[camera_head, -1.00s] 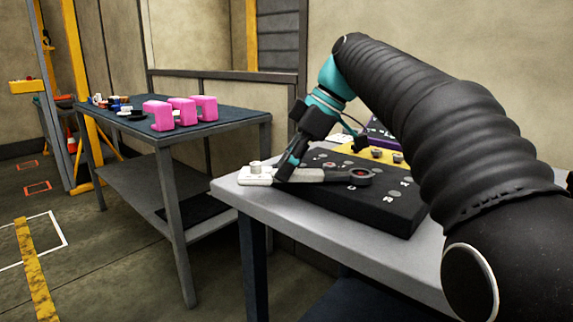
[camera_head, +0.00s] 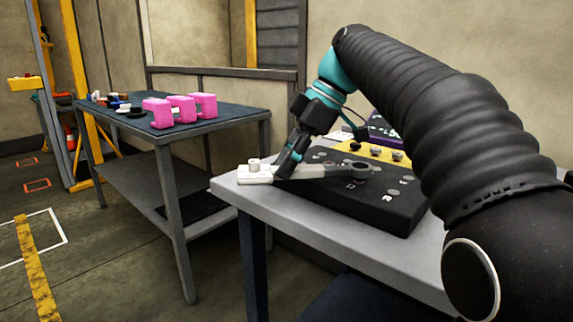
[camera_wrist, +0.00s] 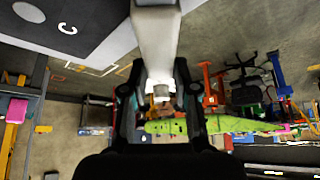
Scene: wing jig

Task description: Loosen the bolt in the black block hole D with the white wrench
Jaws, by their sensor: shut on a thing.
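The white wrench (camera_head: 322,172) lies across the top of the black block (camera_head: 385,212) in the head view. Its dark ring end (camera_head: 363,168) is near the D mark. My gripper (camera_head: 287,168) is shut on the wrench near that white end. In the wrist view the pale wrench (camera_wrist: 155,40) runs up from between the fingers of my gripper (camera_wrist: 158,85). The bolt in hole D cannot be made out, nor whether the ring sits around it.
The block lies on a grey table (camera_head: 225,185), with a yellow block (camera_head: 372,151) and a purple block (camera_head: 380,130) behind it. A second table (camera_head: 215,123) at left holds pink blocks (camera_head: 182,108) and small items. Open floor lies at left.

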